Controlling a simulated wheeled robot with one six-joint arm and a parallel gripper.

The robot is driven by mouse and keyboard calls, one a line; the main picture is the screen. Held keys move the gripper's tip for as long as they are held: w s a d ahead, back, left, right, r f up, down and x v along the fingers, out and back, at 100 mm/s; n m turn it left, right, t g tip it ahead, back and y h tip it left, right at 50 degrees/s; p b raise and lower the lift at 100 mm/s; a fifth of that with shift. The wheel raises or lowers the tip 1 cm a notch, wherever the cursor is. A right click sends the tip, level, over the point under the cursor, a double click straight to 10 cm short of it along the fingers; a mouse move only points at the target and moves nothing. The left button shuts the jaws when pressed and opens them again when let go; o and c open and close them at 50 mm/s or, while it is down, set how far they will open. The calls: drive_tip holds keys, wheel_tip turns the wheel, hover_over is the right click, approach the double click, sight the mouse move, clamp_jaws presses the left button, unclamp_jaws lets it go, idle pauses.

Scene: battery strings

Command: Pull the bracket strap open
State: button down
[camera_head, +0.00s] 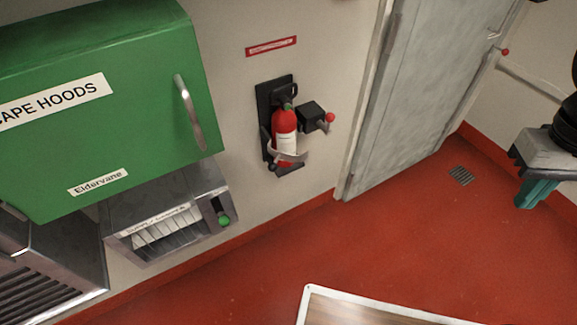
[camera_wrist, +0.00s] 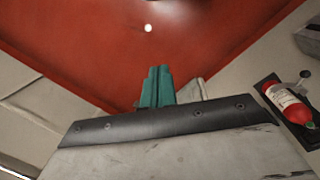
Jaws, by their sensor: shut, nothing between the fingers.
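A red fire extinguisher (camera_head: 285,130) with a white label hangs upright on a black wall bracket (camera_head: 264,107). The grey metal bracket strap (camera_head: 289,158) runs across its lower part and looks closed around it. My gripper (camera_head: 526,196), with teal fingers, is at the right edge of the head view, well apart from the extinguisher and above the red floor. In the wrist view my gripper (camera_wrist: 156,70) has its fingers together and empty. The extinguisher (camera_wrist: 291,106) shows there at the right edge, with the strap (camera_wrist: 304,77) partly visible.
A black box with a red-knobbed lever (camera_head: 313,115) sits right of the extinguisher. A green escape-hood cabinet (camera_head: 150,130) and a metal dispenser (camera_head: 160,222) are on the wall at left. A grey door (camera_head: 425,90) stands at right. A white-edged board (camera_head: 390,308) is in front; the red floor between is clear.

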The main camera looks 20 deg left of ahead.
drive_tip(key=w+f+n+t+h, duration=0.2)
drive_tip(key=w+f+n, duration=0.2)
drive_tip(key=w+f, duration=0.95)
drive_tip(key=w+a+f+n+t+y, duration=0.3)
drive_tip(key=w+a+f+n+y, duration=0.15)
drive_tip(key=w+a+f, duration=0.55)
drive_tip(key=a+f+n+g+y, duration=0.1)
drive_tip(key=a+f+n+y, duration=0.4)
drive_tip(key=a+f+y, duration=0.35)
drive_tip(key=s+a+r+n+g+y, duration=0.45)
drive_tip(key=s+a+r+y, duration=0.2)
drive_tip(key=a, duration=0.35)
drive_tip(key=a+f, duration=0.2)
drive_tip(key=a, duration=1.1)
drive_tip(key=shift+a+f, duration=0.2)
drive_tip(key=shift+f, duration=0.05)
